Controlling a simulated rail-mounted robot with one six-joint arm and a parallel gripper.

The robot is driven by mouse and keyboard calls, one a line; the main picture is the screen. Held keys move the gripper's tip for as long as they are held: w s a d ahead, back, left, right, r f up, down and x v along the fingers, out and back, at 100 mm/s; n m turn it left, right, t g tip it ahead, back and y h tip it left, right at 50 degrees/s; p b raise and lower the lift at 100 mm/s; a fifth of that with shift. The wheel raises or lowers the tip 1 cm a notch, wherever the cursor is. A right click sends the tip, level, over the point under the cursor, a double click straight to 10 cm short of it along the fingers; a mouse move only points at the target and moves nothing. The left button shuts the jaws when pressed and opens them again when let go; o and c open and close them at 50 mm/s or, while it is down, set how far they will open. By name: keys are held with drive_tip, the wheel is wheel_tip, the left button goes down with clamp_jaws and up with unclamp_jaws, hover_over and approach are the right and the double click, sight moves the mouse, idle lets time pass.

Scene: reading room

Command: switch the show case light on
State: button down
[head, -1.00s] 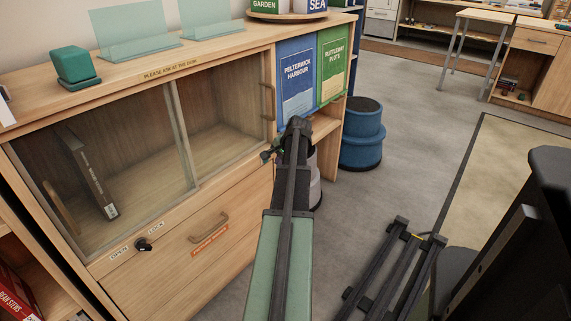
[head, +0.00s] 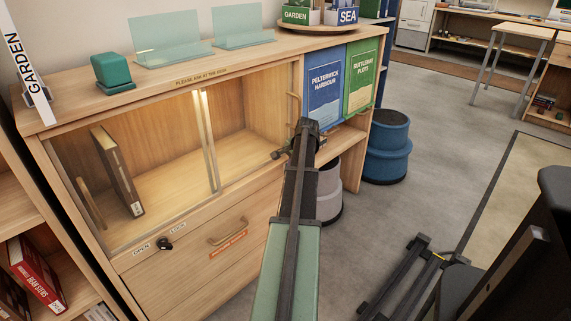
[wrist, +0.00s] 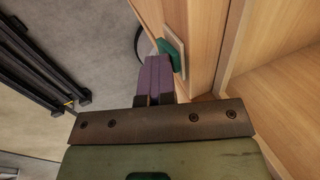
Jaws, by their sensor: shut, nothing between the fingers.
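The show case (head: 150,240) stands at the left in the head view, with glass sliding panes and wooden drawers below. Its inside is brightly lit, with a glowing strip (head: 203,140) near the middle upright. In the wrist view a green switch (wrist: 170,52) sits on a pale plate on a wooden face. My gripper (wrist: 157,60) has its purple fingers together and empty, with their tips right at the switch. I cannot tell whether they still touch it. In the head view my arm hides most of the gripper and the switch does not show.
A black key knob (head: 165,243) marked open and lock is on the case front. Blue (head: 323,88) and green (head: 360,78) panels hang at its right.

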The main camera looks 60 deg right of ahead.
drive_tip(key=shift+w+r, duration=0.1)
drive_tip(key=shift+w+a+r+p, duration=0.1)
drive_tip(key=shift+r+p, duration=0.6)
drive_tip(key=shift+p, duration=0.1)
drive_tip(key=s+p+v, duration=0.1)
drive_tip(key=p+v, duration=0.9)
drive_tip(key=v, duration=0.1)
drive_tip(key=shift+s+a, duration=0.3)
drive_tip(key=shift+s, duration=0.2)
